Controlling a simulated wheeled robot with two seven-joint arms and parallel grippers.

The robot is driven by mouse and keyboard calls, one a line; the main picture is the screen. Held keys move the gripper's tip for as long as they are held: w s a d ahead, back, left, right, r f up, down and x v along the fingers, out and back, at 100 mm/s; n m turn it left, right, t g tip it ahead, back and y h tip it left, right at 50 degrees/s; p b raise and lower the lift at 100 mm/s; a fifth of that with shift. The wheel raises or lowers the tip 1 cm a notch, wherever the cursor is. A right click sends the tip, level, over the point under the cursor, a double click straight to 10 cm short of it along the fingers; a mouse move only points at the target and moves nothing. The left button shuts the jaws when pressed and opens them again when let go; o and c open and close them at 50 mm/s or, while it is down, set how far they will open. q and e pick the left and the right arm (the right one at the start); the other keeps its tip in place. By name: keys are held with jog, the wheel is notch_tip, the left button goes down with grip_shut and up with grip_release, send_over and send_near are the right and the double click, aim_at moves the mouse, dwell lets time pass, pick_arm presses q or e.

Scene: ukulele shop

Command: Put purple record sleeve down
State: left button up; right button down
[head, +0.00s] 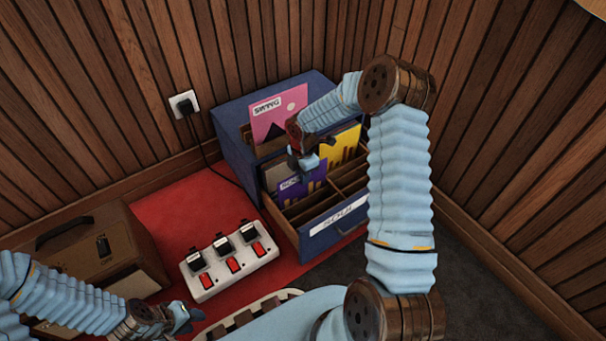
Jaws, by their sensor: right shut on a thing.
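The purple record sleeve (316,183) stands in a front compartment of the blue record bin (233,150), its lower part inside the bin. It has a pale label and yellow bar shapes. My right gripper (304,164) is shut on its top edge, reaching down from the right. The bin's drawer front bears a white label (338,217). My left gripper (188,319) is low in the picture, away from the bin and apparently empty. I cannot tell whether its fingers are open.
A pink sleeve (278,108) stands in the rear of the bin and a yellow sleeve (343,146) at the right. Empty slots lie in front. A white power strip (228,260) lies on the red mat (187,211). A brown amplifier (97,252) stands at left.

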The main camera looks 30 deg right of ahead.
jog(key=shift+f, duration=0.25)
jog(key=c, duration=1.2)
grip_release()
notch_tip(320, 180, up, 13)
jog(key=p, duration=0.3)
jog(key=shift+r+p, duration=0.15)
jog(key=shift+p, duration=0.2)
